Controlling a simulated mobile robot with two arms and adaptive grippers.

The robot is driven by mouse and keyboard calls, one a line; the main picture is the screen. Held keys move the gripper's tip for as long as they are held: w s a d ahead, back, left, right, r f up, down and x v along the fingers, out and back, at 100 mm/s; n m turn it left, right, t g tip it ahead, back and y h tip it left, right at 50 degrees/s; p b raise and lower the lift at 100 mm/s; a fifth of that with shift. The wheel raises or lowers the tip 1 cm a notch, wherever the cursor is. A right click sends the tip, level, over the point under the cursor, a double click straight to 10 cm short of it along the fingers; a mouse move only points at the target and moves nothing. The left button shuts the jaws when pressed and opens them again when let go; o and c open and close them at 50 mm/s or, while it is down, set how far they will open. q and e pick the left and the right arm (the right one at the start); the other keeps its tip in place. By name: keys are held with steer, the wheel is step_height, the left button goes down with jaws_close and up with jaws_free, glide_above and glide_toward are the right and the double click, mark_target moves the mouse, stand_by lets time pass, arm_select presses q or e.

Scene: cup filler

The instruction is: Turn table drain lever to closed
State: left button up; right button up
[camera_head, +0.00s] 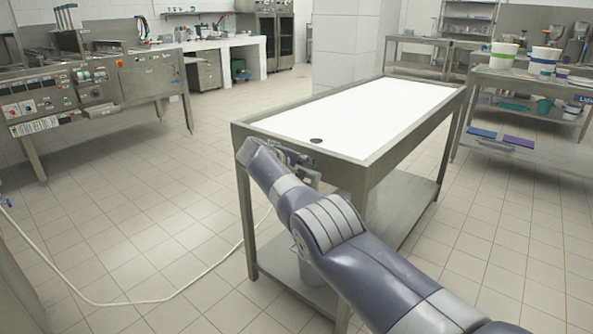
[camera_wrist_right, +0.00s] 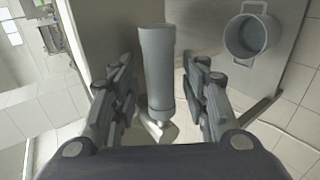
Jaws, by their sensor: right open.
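The steel table (camera_head: 350,172) has a white top with a dark round drain hole (camera_head: 316,141) near its front end. My right arm reaches to that end, and my right gripper (camera_head: 303,166) is just below the rim. In the right wrist view, the right gripper (camera_wrist_right: 160,85) is open, with a finger on either side of a grey cylindrical drain pipe (camera_wrist_right: 157,65). The pipe stands between the fingers with gaps visible on both sides. A small pale metal part (camera_wrist_right: 160,130), possibly the lever, shows at the pipe's lower end, partly hidden by the gripper. Its position cannot be told. My left gripper is out of view.
A grey pot (camera_wrist_right: 248,35) with a handle is on the table's lower shelf (camera_head: 398,205). A pale hose (camera_head: 150,302) runs across the tiled floor on the left. A machine bench (camera_head: 95,90) stands at left, a shelf with buckets (camera_head: 505,55) at right.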

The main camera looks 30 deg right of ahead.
steer(key=shift+a, duration=0.15)
steer(key=v, duration=1.1)
steer(key=shift+a+r, duration=0.2)
steer(key=shift+a, duration=0.1)
steer(key=shift+s, duration=0.15)
